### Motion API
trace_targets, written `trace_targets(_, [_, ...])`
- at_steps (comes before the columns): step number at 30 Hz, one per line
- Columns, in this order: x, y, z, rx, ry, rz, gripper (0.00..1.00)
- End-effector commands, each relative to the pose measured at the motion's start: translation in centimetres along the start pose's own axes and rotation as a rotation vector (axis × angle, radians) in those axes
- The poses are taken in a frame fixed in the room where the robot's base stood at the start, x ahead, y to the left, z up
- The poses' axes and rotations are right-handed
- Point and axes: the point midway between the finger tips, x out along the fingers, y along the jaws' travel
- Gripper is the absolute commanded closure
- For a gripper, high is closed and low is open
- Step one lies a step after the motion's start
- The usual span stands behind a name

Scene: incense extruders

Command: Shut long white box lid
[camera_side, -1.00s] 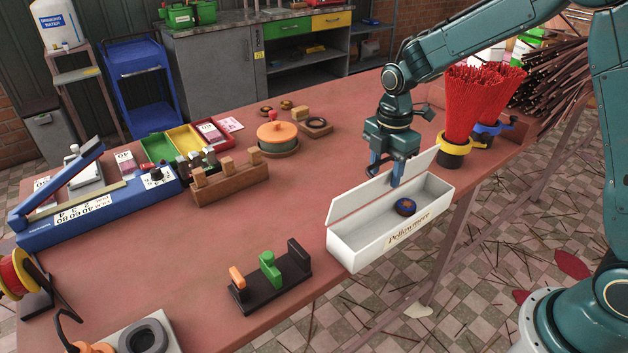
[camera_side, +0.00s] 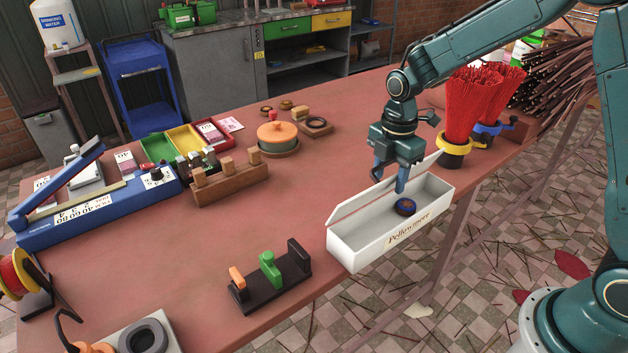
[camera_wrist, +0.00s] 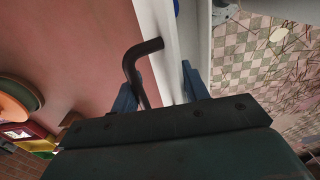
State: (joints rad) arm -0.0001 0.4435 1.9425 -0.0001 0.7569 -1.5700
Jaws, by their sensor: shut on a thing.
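The long white box (camera_side: 350,254) stands at the table's right edge, with its inside showing. In the wrist view the white lid (camera_wrist: 163,40) runs between the two blue fingers (camera_wrist: 160,92). A small dark blue round piece with an orange-brown top (camera_side: 405,207) lies in the box. The gripper hides part of the lid.
Red incense bundles in a yellow-ringed holder (camera_side: 455,152) stand just behind the box's far end. A black stand with green and orange parts (camera_side: 272,280) lies to the left. The table between is clear.

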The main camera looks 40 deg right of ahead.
Motion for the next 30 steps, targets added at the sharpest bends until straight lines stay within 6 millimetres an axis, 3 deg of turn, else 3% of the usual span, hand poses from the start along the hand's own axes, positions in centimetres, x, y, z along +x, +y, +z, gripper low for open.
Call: trace_targets(30, [0.98, -1.14, 0.02, 0.000, 0.000, -0.001, 0.61])
